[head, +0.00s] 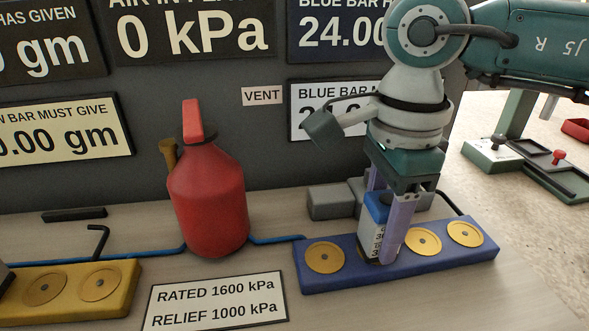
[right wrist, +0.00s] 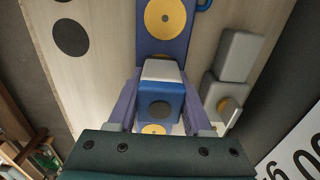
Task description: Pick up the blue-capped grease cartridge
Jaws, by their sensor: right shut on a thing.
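The blue-capped grease cartridge (head: 374,230) stands upright at the blue bar (head: 444,262), over the spot between two of its brass discs. It has a white labelled body and a blue top. My right gripper (head: 385,236) points down from above, with its purple fingers shut on the cartridge's sides. In the right wrist view the cartridge (right wrist: 162,98) sits between both fingers, with a dark disc on its blue end. I cannot tell whether its base touches the bar. My left gripper is not in view.
A red jug (head: 207,200) stands left of the blue bar, with a blue hose (head: 275,240) near it. A yellow bar (head: 118,280) lies at the front left. Grey blocks (head: 332,202) stand behind the cartridge. A rating sign (head: 215,300) lies in front. A sign wall rises behind.

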